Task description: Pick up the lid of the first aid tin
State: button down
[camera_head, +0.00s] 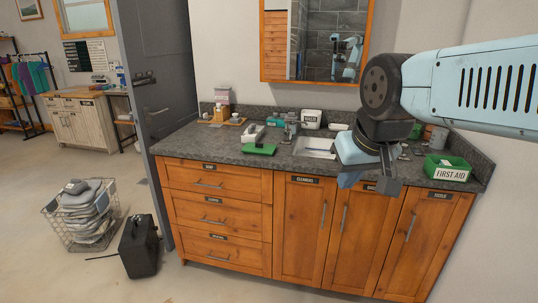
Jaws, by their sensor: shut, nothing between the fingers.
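The green first aid tin (448,170) stands at the right end of the dark counter, with a white "FIRST AID" label on its front. It looks open at the top. A flat green piece (259,149) lies on the left half of the counter near the front edge; it may be the lid, but I cannot tell for sure. My gripper (386,189) is shut and empty. In the picture it hangs over the counter's front edge, left of the tin and well right of the flat green piece. My arm hides part of the counter behind it.
The grey stone counter (200,142) has a sink (316,148) in the middle. A white-topped box (253,132), a teal item (274,119) and a labelled white container (311,119) stand near the flat green piece. A wire basket (82,215) and a black case (138,246) are on the floor.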

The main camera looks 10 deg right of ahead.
aim_at(257, 148)
jog(key=u, duration=0.1)
jog(key=i, duration=0.9)
jog(key=z, duration=0.05)
jog(key=k, duration=0.65)
jog(key=z, duration=0.1)
jog(key=i, duration=0.45)
jog(key=u, duration=0.9)
jog(key=i, duration=0.9)
jog(key=z, duration=0.5)
